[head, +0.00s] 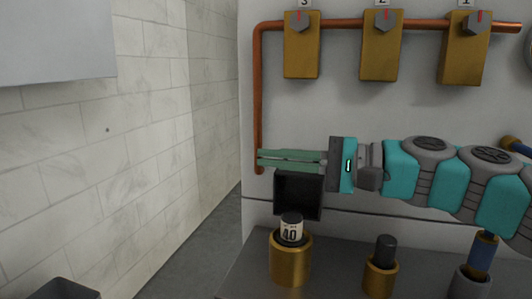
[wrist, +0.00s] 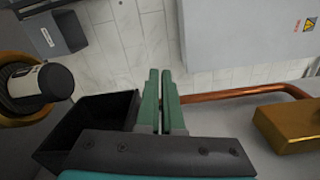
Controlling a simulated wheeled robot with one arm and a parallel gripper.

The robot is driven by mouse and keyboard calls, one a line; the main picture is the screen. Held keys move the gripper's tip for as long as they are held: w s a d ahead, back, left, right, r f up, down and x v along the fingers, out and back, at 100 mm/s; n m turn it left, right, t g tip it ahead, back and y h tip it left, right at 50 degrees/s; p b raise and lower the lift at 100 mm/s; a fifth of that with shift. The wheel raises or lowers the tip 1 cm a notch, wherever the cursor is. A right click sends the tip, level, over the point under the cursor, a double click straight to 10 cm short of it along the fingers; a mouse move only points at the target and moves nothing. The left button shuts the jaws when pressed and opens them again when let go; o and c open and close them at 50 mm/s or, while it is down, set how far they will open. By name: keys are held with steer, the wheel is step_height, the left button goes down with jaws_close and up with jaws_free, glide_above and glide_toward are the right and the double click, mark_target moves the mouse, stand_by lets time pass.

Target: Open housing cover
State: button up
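No part is plainly marked as the housing cover, so I cannot tell which one it is. A brass housing (head: 290,262) stands at the lower centre with a black-topped cartridge marked 40 (head: 291,229) upright in it. The cartridge also shows at the left of the wrist view (wrist: 40,82). My gripper (head: 259,160) reaches left across the wall, above an open black box (head: 298,195) and by the lower end of the copper pipe (head: 257,110). In the wrist view its green fingers (wrist: 159,72) are close together, with a narrow gap and nothing seen between them.
Several brass blocks hang along the pipe, including a left one (head: 301,47) and a middle one (head: 381,46). A smaller brass holder (head: 380,279) with a dark plug stands on the grey counter (head: 335,270). Left of the counter is open floor by a tiled wall (head: 150,140).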

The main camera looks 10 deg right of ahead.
steer(key=shift+o, duration=0.8)
steer(key=shift+s, duration=0.35)
steer(key=o, duration=0.4)
steer(key=shift+s+r, duration=0.15)
steer(key=shift+s, duration=0.1)
steer(key=b+v, duration=0.1)
steer(key=v, duration=0.6)
steer(key=shift+s+d, duration=0.15)
steer(key=shift+d, duration=0.2)
